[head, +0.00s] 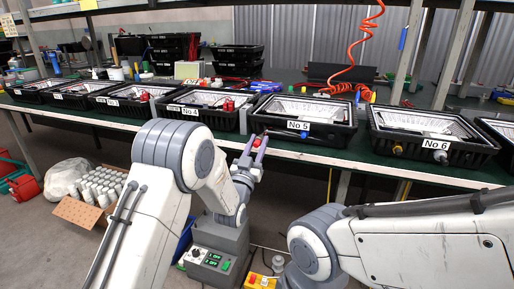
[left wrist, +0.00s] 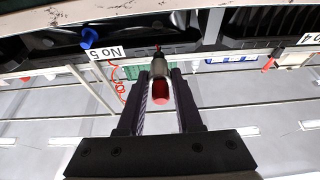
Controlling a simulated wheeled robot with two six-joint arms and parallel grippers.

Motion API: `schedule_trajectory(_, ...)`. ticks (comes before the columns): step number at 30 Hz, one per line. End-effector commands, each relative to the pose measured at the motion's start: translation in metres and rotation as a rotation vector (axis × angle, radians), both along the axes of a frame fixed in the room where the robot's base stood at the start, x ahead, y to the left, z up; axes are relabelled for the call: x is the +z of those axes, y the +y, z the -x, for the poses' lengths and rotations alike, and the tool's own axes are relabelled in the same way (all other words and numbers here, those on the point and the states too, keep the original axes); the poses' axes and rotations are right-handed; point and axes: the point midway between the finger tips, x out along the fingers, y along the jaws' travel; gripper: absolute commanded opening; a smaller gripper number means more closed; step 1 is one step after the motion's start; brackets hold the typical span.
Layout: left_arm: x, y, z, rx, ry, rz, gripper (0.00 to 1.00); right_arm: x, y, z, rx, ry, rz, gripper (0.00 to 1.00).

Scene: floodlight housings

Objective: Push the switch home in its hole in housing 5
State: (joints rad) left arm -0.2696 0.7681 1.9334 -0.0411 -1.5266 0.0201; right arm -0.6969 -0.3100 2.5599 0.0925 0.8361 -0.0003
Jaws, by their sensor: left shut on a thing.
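Housing 5 (head: 335,137) is a black open tray with a "No 5" label on its front wall, standing at the bench's front edge. Its dark front wall and upside-down label (left wrist: 106,52) fill the upper part of the left wrist view. My left gripper (head: 256,148) is just in front of its left front end, shut on the switch (left wrist: 160,91). The switch has a red cap and a grey body, and its far end points at the housing wall. The hole is hidden, and I cannot tell whether the switch tip is inside it. My right gripper is out of view.
A blue fitting (left wrist: 88,38) sticks out of housing 5's front wall beside the label. Housing 4 (head: 222,119) stands close on the left, housing 6 (head: 470,155) on the right. A red coiled hose (head: 352,55) hangs behind. My right forearm crosses the lower right.

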Motion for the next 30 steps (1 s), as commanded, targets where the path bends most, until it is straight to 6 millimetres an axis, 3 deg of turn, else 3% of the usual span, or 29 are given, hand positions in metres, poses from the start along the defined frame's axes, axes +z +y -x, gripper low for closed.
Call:
schedule_trajectory(9,-0.006,0.001,0.001,0.001,0.002,0.003,0.0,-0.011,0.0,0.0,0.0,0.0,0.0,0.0)
schedule_trajectory(30,-0.004,-0.017,-0.053,0.0,0.003,0.002,0.0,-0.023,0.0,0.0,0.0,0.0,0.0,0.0)
